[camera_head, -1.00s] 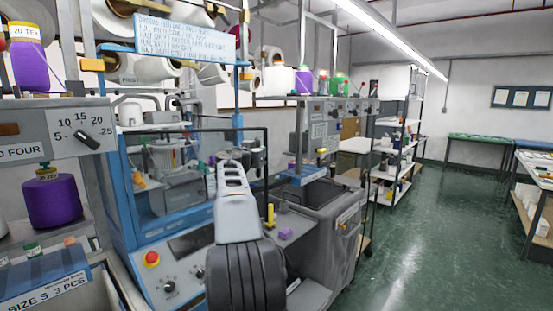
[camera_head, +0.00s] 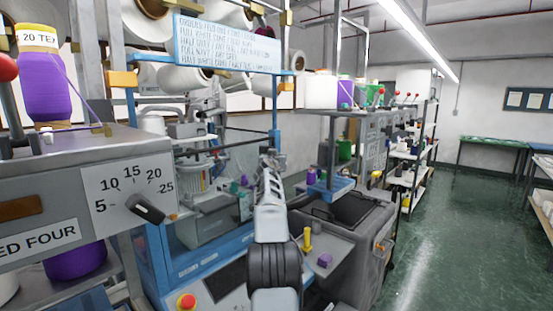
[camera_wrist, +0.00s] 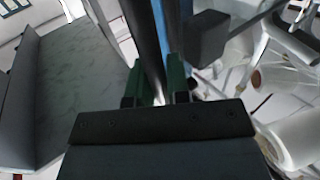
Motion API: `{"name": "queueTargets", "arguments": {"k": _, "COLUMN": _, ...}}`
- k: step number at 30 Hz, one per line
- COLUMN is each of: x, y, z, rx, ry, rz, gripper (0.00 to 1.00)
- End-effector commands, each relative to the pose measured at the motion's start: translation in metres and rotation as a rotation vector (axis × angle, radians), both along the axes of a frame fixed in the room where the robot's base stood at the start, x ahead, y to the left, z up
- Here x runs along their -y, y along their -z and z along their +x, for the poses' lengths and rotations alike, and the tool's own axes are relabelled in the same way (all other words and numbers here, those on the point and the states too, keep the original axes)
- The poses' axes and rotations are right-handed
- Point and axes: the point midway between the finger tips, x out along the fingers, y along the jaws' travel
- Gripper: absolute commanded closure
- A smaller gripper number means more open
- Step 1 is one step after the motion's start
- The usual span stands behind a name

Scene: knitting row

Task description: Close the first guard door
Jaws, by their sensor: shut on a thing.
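The first machine has a blue frame (camera_head: 133,150), with a knitting mechanism (camera_head: 195,160) inside. Its guard door looks like a dark thin-framed panel at the front opening. In the head view my arm covers much of it, so how far it stands open is unclear. My gripper (camera_head: 269,157) is at the right side of this opening, its fingertips largely hidden by my own arm. In the wrist view my gripper (camera_wrist: 157,86) has its green-tipped fingers shut on a dark upright bar (camera_wrist: 143,35), which appears to be part of the door. A blue strip runs close behind it.
A control panel with a red button (camera_head: 186,301) is below the opening. A grey bin (camera_head: 355,225) and a ledge with a yellow peg (camera_head: 307,240) stand to the right. A grey dial box (camera_head: 90,185) is close at left. Green floor (camera_head: 450,230) is clear at right.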

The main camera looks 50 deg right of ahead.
Motion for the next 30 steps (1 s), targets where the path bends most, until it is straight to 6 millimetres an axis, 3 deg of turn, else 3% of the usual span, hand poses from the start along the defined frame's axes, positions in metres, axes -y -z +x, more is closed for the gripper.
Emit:
{"name": "queueTargets", "arguments": {"k": 15, "x": 0.004, "y": 0.0004, "z": -0.0019, "rx": 0.007, "ry": -0.001, "rz": 0.002, "gripper": 1.0}}
{"name": "queueTargets", "arguments": {"k": 16, "x": 0.004, "y": 0.0003, "z": -0.0019, "rx": 0.007, "ry": -0.001, "rz": 0.002, "gripper": 0.81}}
{"name": "queueTargets", "arguments": {"k": 23, "x": 0.006, "y": 0.0008, "z": -0.0042, "rx": 0.005, "ry": 0.004, "rz": 0.002, "gripper": 0.59}}
{"name": "queueTargets", "arguments": {"k": 30, "x": 0.0069, "y": 0.0015, "z": -0.0051, "rx": 0.003, "ry": 0.006, "rz": 0.001, "gripper": 0.59}}
